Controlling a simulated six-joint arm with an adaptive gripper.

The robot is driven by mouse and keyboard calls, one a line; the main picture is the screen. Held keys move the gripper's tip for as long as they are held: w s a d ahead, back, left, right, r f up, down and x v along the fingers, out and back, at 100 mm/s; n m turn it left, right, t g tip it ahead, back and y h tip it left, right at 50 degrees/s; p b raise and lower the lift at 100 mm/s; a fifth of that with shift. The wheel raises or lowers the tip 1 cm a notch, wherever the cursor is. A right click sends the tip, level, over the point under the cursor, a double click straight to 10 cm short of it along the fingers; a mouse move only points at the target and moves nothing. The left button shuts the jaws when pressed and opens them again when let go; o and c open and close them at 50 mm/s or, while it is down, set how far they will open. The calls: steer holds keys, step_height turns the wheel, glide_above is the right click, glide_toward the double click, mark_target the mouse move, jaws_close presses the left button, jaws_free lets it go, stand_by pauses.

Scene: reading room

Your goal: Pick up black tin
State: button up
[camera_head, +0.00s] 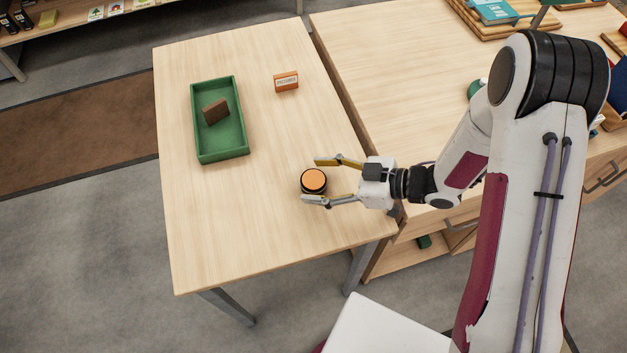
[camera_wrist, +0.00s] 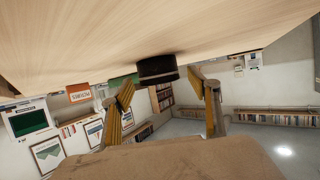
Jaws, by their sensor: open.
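The black tin (camera_head: 313,187) is a short round tin with an orange top, standing on the light wooden table. In the wrist view the black tin (camera_wrist: 158,68) shows its dark side, just beyond the fingertips and roughly between them. My gripper (camera_head: 310,180) reaches in from the right, open, with one finger on the far side of the tin and one on the near side. In the wrist view my gripper (camera_wrist: 160,85) has its two yellow-padded fingers spread apart with nothing between the pads. I cannot tell whether the near finger touches the tin.
A green tray (camera_head: 222,155) holding a brown block (camera_head: 215,111) lies at the table's left. A small orange labelled box (camera_head: 286,82) stands at the back. The wooden table (camera_head: 235,225) is clear around the tin. A second, wider desk (camera_head: 390,60) adjoins at the right.

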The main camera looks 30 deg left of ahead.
mark_target(320, 181)
stand_by(0.4)
steer(key=c, duration=1.3)
steer(key=shift+r, duration=0.1)
steer(key=shift+r, duration=4.9)
